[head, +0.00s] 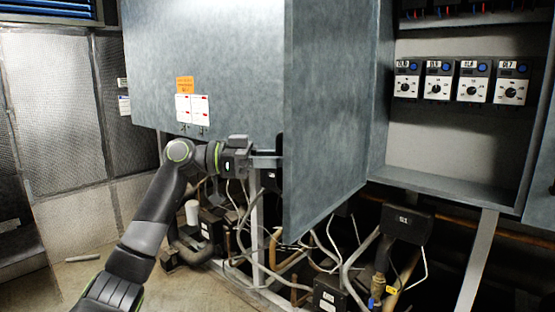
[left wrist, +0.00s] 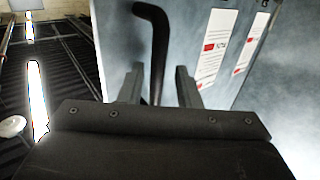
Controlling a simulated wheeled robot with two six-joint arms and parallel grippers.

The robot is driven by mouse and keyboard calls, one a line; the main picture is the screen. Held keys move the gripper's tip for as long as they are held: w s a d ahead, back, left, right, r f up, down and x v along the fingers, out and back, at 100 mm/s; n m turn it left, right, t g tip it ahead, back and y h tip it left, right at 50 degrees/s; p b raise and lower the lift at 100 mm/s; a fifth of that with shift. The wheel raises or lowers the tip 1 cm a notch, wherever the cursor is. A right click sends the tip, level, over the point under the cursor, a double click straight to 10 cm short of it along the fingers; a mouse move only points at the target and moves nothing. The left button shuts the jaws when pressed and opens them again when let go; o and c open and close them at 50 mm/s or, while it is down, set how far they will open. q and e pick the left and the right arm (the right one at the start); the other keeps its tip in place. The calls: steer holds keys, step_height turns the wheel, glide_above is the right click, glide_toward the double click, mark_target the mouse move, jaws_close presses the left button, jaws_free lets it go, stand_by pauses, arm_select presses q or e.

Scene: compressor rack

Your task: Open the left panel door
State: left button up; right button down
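The left panel door (head: 325,120) is grey-blue metal and stands swung outward, its inner face showing beside the open compartment. My left gripper (head: 267,158) is at the door's free edge, left of it in the head view; part of its tip area is hard to make out there. In the left wrist view a black curved handle (left wrist: 158,40) rises between the two fingers of my left gripper (left wrist: 159,85). The fingers are apart, with a gap visible on either side of the handle. My right gripper is not in view.
The open compartment (head: 455,150) holds a row of several dial controllers (head: 438,82). A panel with an orange label (head: 185,85) and white labels is at left. Pipes and cables (head: 300,265) crowd the space below. Bare floor (head: 195,290) shows at lower left.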

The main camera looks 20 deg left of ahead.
arm_select(q)
steer(key=b+v, duration=0.5)
steer(key=v, duration=1.2)
steer(key=shift+s+a, duration=0.15)
